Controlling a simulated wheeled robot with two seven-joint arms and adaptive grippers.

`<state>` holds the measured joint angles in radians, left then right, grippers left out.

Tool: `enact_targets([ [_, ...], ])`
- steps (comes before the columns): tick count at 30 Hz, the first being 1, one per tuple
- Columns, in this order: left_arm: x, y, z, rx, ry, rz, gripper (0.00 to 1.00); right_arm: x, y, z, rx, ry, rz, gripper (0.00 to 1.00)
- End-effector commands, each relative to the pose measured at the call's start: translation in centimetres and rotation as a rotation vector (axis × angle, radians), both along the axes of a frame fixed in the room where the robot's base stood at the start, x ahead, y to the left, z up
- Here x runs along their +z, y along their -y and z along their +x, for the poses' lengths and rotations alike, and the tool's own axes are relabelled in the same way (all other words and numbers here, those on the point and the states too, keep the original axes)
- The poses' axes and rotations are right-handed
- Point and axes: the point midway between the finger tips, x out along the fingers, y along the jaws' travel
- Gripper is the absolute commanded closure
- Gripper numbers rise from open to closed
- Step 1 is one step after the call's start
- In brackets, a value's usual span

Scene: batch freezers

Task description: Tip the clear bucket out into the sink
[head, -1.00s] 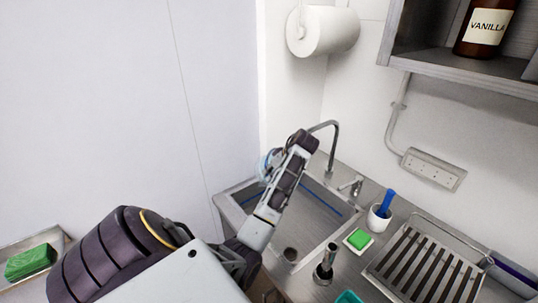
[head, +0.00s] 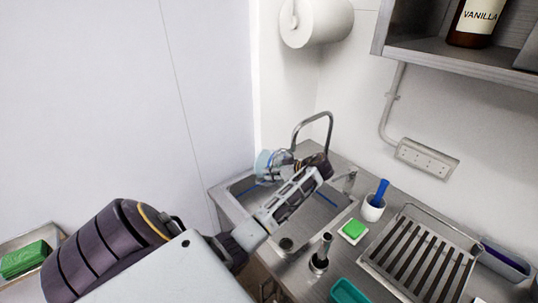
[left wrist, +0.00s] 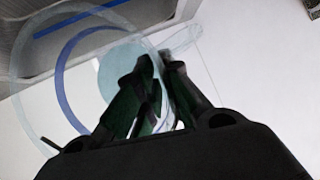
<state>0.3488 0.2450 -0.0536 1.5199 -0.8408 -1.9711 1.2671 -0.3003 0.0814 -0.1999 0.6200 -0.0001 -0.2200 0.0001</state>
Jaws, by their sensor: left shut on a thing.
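The clear bucket (head: 264,166) hangs in my left gripper (head: 284,163) above the far left part of the steel sink (head: 315,217). In the left wrist view the bucket (left wrist: 62,50) shows as pale see-through rings with one blue ring, at the left of the fingers. The left fingers (left wrist: 160,68) are shut on it, near a clear loop that looks like its handle. The bucket looks tilted; its exact angle and any contents cannot be made out. My right gripper is not in view.
A curved tap (head: 318,116) stands close behind the bucket. Right of the sink are a white cup with a blue tool (head: 374,207), a green sponge (head: 353,229), a slatted rack (head: 418,250) and a teal container (head: 350,291). A wall stands left of the sink.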

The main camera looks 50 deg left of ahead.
Motion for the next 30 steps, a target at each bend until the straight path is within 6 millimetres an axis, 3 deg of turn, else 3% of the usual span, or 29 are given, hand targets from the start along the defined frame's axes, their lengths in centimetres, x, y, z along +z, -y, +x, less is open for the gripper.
enact_targets([
  [18, -1.7, 1.7, 0.5, -0.001, -0.048, 0.201, 1.0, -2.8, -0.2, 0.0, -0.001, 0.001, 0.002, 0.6],
  [30, -1.1, 3.1, 0.8, 0.0, -0.087, 0.358, 1.0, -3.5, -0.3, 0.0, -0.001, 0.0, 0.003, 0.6],
])
